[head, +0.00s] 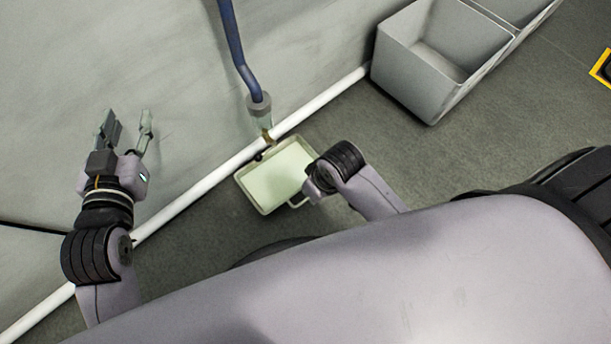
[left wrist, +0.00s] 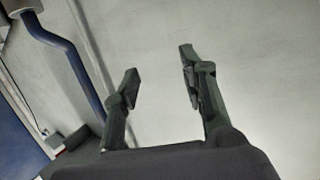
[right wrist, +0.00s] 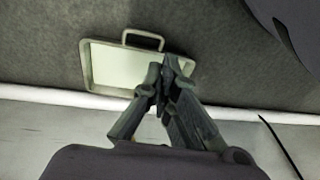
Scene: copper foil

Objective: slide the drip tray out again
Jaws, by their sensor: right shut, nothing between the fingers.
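The drip tray (head: 272,178) is a shallow pale rectangle with a raised rim, on the floor beside the white pipe and below the blue pipe's spout. Its loop handle (head: 298,202) is on the side away from the wall. In the right wrist view, the tray (right wrist: 108,66) and handle (right wrist: 143,38) show behind my right gripper (right wrist: 168,68). That gripper is shut and empty, its tips overlapping the tray in the picture and clear of the handle. In the head view its fingers are hidden by my arm. My left gripper (head: 128,120) is open and empty, over at the left.
A blue pipe (head: 236,45) comes down to a spout over the tray's wall side. A white pipe (head: 322,98) runs along the foot of the wall. Grey open bins (head: 405,75) stand at the upper right. The floor right of the tray is clear.

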